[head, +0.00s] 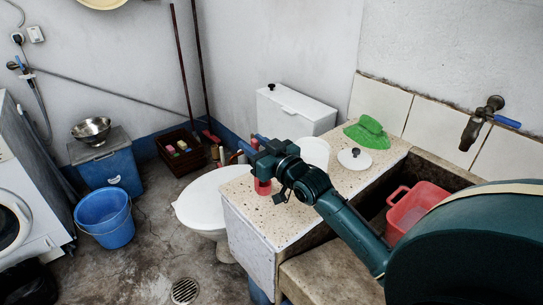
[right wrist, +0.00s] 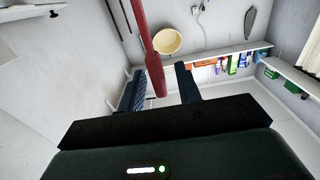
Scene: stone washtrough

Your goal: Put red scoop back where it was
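My right gripper (head: 254,147) is above the near left corner of the speckled counter (head: 245,205). In the right wrist view its two fingers (right wrist: 162,85) are apart. A long red handle, seemingly the red scoop (right wrist: 150,50), reaches between them, with a gap at the right finger. In the head view a small red part (head: 262,187) shows just below the gripper, at the counter top; the arm hides the rest, so its full shape cannot be told. My left gripper is not in view.
A red plastic tub (head: 416,208) with a handle sits in the stone trough. A tap (head: 480,124) juts from the wall. The white toilet (head: 207,196) stands left of the counter.

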